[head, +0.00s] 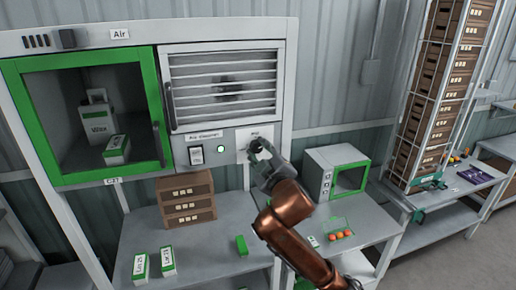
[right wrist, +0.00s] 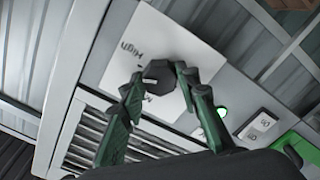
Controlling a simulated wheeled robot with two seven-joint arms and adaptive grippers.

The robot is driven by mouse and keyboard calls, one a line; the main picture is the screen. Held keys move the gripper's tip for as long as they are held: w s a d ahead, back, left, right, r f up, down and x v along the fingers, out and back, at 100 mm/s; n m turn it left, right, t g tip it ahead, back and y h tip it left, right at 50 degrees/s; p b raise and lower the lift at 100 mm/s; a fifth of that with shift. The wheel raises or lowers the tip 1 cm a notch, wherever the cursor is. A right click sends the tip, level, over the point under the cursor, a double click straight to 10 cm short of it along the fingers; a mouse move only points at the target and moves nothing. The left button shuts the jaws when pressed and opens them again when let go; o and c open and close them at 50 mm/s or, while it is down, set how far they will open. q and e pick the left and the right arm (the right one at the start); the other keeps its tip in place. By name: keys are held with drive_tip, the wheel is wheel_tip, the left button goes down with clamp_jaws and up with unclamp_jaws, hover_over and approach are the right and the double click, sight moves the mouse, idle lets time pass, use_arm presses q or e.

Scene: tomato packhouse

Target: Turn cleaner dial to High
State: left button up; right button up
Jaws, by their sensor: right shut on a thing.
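The cleaner dial (right wrist: 158,76) is a dark, faceted knob on a white plate (right wrist: 178,42) on the grey cabinet front. The plate reads "High" in the right wrist view; its other markings are partly hidden or too small to read. My right gripper (right wrist: 160,80) has its two green fingers on opposite sides of the dial and is shut on it. In the head view my right gripper (head: 257,150) is at the plate and hides most of the dial. Which mark the dial points to, I cannot tell. My left gripper is not in view.
A lit green lamp (head: 221,149) and a rocker switch (head: 196,155) sit left of the dial. Above is a louvred vent (head: 222,85); a green-framed door (head: 163,120) is further left. Below, a bench holds brown crates (head: 186,200) and a grey green-doored box (head: 326,178).

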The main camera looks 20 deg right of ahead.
drive_tip(key=shift+m+p, duration=0.35)
drive_tip(key=shift+m, duration=0.95)
drive_tip(key=shift+f, duration=0.1)
drive_tip(key=o, duration=1.2)
drive_tip(key=shift+c, duration=0.2)
drive_tip(key=s, duration=1.2)
drive_tip(key=shift+d, duration=0.25)
